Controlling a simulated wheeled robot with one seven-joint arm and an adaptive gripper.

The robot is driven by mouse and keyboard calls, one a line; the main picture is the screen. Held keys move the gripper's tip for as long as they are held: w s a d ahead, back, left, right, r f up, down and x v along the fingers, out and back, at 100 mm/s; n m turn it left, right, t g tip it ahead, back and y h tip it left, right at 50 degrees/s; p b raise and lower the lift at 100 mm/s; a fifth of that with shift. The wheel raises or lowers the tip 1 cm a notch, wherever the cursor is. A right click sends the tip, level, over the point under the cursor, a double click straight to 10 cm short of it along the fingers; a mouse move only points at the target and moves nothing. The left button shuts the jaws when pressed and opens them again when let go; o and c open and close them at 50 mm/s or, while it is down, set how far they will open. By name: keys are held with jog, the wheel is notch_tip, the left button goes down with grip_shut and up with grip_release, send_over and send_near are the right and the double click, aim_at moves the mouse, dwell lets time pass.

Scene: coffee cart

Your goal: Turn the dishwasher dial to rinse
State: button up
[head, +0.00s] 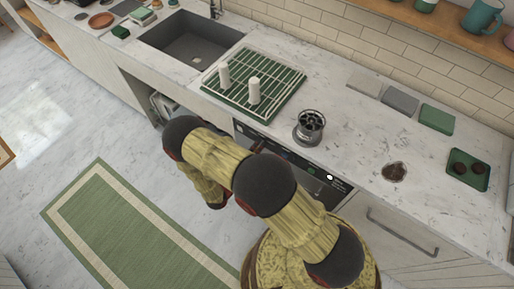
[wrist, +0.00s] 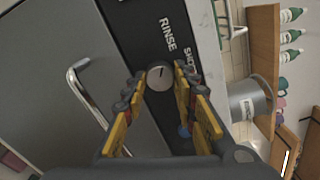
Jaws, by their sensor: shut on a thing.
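The dishwasher dial (wrist: 159,78) is a round grey knob with a dark pointer line, on the black control panel (wrist: 137,22) in the wrist view. The white word RINSE is printed on the panel beside the dial, with another label partly hidden by a finger. My gripper (wrist: 160,80) has its yellow fingers on both sides of the dial, shut on it. In the head view the dishwasher front (head: 247,130) is partly hidden by my arm, and neither the gripper nor the dial can be made out there.
The dishwasher handle (wrist: 78,95) stands out from the grey door. A green rug (head: 130,225) lies on the floor.

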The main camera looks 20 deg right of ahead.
dwell(0.3)
jog(key=o, duration=1.1)
jog(key=shift+o, duration=0.2)
jog(key=v, duration=1.2)
